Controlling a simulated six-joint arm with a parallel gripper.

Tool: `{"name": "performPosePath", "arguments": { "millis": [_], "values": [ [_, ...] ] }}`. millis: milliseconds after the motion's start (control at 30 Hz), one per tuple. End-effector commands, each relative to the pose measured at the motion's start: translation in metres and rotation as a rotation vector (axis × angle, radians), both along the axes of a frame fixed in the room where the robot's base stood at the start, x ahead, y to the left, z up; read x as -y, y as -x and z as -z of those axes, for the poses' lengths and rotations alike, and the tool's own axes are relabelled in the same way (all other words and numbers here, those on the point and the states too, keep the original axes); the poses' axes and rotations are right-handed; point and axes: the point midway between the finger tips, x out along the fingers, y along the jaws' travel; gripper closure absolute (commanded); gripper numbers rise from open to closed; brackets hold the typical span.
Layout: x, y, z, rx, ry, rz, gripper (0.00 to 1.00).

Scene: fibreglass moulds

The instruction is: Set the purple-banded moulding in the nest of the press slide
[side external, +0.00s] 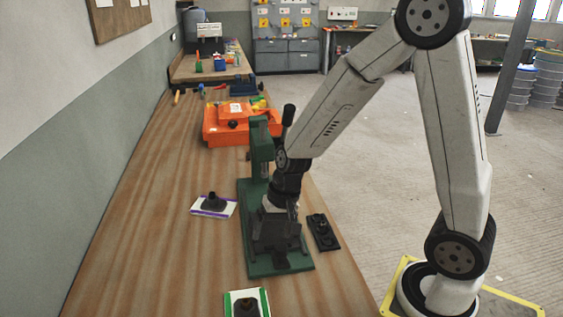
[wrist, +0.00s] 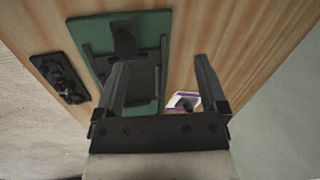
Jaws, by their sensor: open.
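The purple-banded moulding (side external: 214,201) is a dark piece with a raised knob on a white, purple-edged plate. It lies on the bench left of the green press (side external: 246,215). It also shows in the wrist view (wrist: 185,102), beside my right finger. The press slide (wrist: 143,84) is a dark plate on the green base; in the side view my gripper partly covers it. I cannot make out the nest clearly. My gripper (wrist: 160,64) is open with nothing between its fingers, above the press.
A green-edged plate with a dark piece (side external: 247,304) lies at the front. A black block with round features (side external: 323,232) lies right of the press. An orange case (side external: 228,125) stands behind. The bench left of the press is mostly bare.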

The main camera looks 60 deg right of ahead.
Motion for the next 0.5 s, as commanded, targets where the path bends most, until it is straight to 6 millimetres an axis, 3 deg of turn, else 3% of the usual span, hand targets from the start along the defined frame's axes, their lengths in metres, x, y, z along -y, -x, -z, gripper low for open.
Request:
{"name": "performPosePath", "arguments": {
  "millis": [500],
  "values": [
    [0.013,-0.107,0.035,-0.118,-0.479,0.742,0.08]
  ]
}}
